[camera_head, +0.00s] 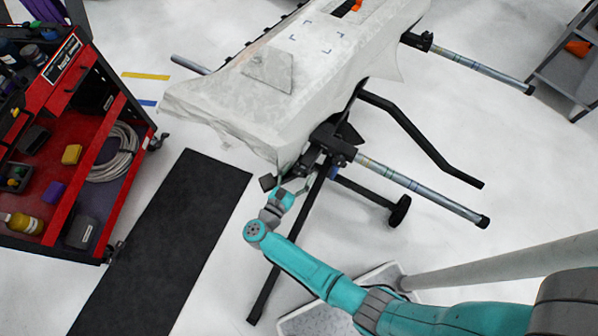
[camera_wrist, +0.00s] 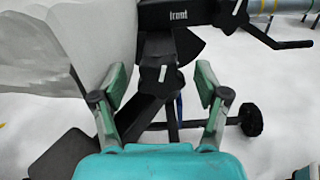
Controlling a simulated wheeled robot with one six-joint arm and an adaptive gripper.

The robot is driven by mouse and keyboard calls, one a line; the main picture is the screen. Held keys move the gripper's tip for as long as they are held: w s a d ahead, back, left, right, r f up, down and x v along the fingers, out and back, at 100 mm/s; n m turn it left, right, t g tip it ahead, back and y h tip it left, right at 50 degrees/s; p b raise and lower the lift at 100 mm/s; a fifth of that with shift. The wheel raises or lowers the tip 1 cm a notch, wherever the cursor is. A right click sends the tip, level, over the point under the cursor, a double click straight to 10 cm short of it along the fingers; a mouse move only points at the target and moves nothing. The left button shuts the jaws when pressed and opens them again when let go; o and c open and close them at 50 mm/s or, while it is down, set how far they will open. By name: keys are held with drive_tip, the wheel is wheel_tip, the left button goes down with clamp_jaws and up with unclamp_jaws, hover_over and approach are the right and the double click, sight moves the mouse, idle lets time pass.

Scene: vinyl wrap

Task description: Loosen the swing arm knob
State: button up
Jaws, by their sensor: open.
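My gripper (camera_head: 302,186) is open and empty, near the front end of the stand under the wrapped white panel (camera_head: 225,110). In the wrist view its two green-padded fingers (camera_wrist: 162,80) stand apart, with black stand parts seen beyond the gap. A black bracket marked "front" (camera_wrist: 178,16) lies ahead of the fingertips. A small black handle-like part (camera_wrist: 236,14) sits at its right end, where a bent black lever extends. I cannot tell for sure which part is the swing arm knob. No contact with the stand can be made out.
A striped grey tube arm (camera_head: 415,185) and a bent black bar (camera_head: 420,135) stick out right of the stand. A red tool cart (camera_head: 80,75) stands at left beside a black mat (camera_head: 165,240). A thin stand leg (camera_head: 290,245) runs near my arm.

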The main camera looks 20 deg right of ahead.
drive_tip(key=shift+w+d, duration=0.2)
drive_tip(key=shift+d, duration=0.05)
drive_tip(key=c, duration=1.2)
drive_tip(key=shift+o, duration=0.2)
drive_tip(key=shift+n, duration=0.3)
drive_tip(key=n, duration=0.3)
drive_tip(key=shift+n, duration=2)
